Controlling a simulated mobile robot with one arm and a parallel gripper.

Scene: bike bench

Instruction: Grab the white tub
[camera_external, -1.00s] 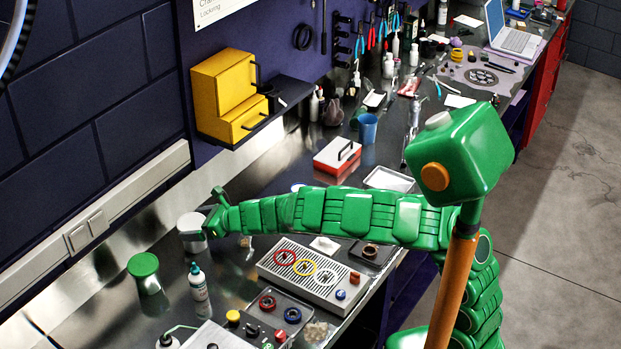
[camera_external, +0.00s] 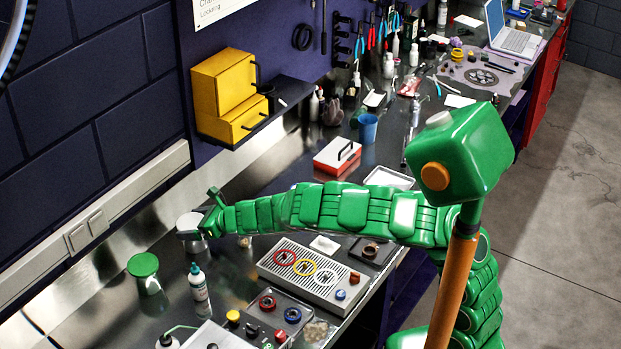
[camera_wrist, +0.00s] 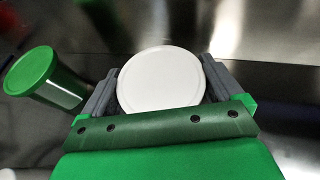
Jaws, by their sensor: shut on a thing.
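The white tub (camera_external: 188,224) is at the back left of the bench, near the metal backsplash. Its round white lid fills the middle of the wrist view (camera_wrist: 160,78). My gripper (camera_external: 205,222) is shut on the tub, with one grey finger on each side of it in the wrist view (camera_wrist: 160,88). The tub looks upright. The gripper hides part of its side, and I cannot tell whether its base touches the bench.
A green-lidded tub (camera_external: 146,272) stands close by on the left, also in the wrist view (camera_wrist: 38,75). A bottle (camera_external: 198,283) stands in front. A yellow cabinet (camera_external: 222,90) hangs on the wall behind.

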